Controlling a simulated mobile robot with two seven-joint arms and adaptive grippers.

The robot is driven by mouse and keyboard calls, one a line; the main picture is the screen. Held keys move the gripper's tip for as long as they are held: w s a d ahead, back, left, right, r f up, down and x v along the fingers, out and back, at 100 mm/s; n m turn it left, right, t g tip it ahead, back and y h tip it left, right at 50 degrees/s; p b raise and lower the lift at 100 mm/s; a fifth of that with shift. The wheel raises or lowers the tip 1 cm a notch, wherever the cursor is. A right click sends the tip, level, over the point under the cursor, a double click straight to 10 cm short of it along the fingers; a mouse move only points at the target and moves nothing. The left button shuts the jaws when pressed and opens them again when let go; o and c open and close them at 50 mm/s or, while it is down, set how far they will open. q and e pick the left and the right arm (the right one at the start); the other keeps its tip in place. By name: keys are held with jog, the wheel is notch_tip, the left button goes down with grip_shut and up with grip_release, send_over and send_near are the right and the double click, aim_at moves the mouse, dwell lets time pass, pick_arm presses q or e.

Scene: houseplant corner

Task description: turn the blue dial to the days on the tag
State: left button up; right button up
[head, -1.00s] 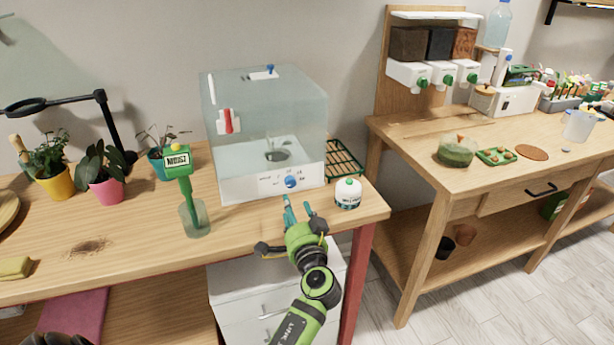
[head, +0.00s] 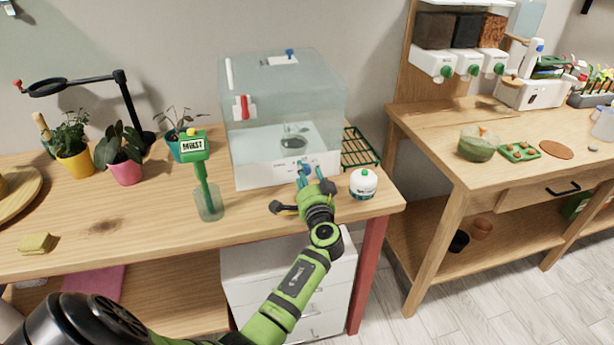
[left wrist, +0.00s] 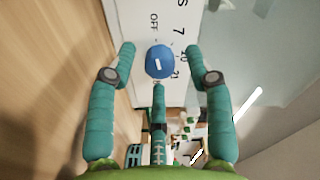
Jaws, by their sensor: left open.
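The blue dial (left wrist: 160,62) sits on the white front panel (left wrist: 128,25) of a clear-walled box (head: 280,110). In the left wrist view the panel reads OFF, 7 and 21, with another number between them partly unclear. A small white mark shows on the dial; where it points I cannot tell for sure. My left gripper (left wrist: 160,75) is open, its teal fingers spread around the dial with gaps at the sides. In the head view the left gripper (head: 304,180) partly covers the dial. A small white tag (head: 283,60) lies on the box top; its writing is unreadable. My right gripper is out of view.
A white pot with a green cap (head: 363,184) stands close to the right of my gripper. A green rack (head: 360,148) lies behind it. The wooden tabletop (head: 150,235) in front is largely clear.

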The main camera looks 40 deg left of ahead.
pick_arm(q)
grip_shut()
jog(key=shift+m, duration=0.4)
jog(key=m+p, duration=0.1)
jog(key=m, duration=0.2)
jog(key=shift+r, duration=0.1)
jog(key=shift+m+g+p, duration=0.3)
jog(key=shift+m+p, duration=0.3)
jog(key=shift+m, duration=0.8)
